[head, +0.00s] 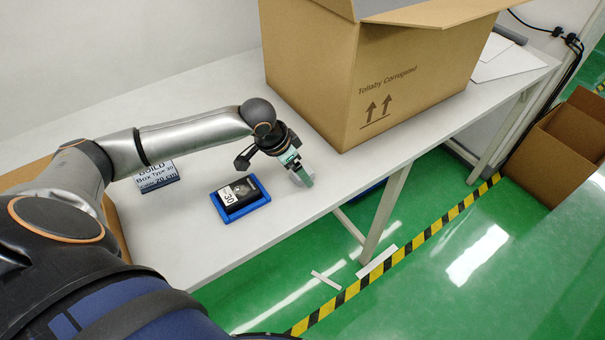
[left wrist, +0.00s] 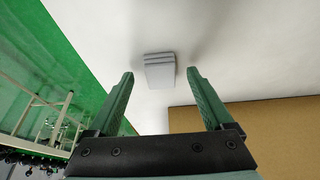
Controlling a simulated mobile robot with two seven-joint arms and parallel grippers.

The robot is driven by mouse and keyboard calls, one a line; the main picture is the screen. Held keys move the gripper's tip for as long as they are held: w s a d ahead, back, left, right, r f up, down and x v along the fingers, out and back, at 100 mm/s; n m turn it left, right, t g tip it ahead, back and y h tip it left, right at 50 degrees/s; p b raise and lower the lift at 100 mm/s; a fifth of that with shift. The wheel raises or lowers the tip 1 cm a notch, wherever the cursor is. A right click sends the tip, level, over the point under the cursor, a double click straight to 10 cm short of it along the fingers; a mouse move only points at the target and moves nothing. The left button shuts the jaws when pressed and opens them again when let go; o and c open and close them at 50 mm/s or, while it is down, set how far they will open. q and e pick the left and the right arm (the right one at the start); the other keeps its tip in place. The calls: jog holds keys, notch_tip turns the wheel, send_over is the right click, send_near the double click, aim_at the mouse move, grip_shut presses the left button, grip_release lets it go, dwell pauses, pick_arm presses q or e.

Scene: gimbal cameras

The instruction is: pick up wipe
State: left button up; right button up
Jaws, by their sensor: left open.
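The wipe appears as a small white-grey folded stack (left wrist: 160,70) on the white table in the left wrist view. It lies ahead of and between the two green fingertips, apart from them. In the head view it shows as a pale patch (head: 296,180) beside my left gripper (head: 303,172), mostly hidden behind the fingers. My left gripper is open and empty in the left wrist view (left wrist: 160,76), with one finger on each side. My right gripper is not seen.
A large open cardboard box (head: 390,85) stands on the table (head: 215,90) just behind my left gripper. A blue tray (head: 219,208) holding a black box marked 30 (head: 240,193) lies to the left. A dark blue labelled box (head: 157,178) is further left. The table's front edge is close.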

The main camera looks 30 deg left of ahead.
pick_arm(q)
jog(key=shift+w+f, duration=0.15)
jog(key=shift+f, duration=0.3)
grip_shut()
dwell(0.4)
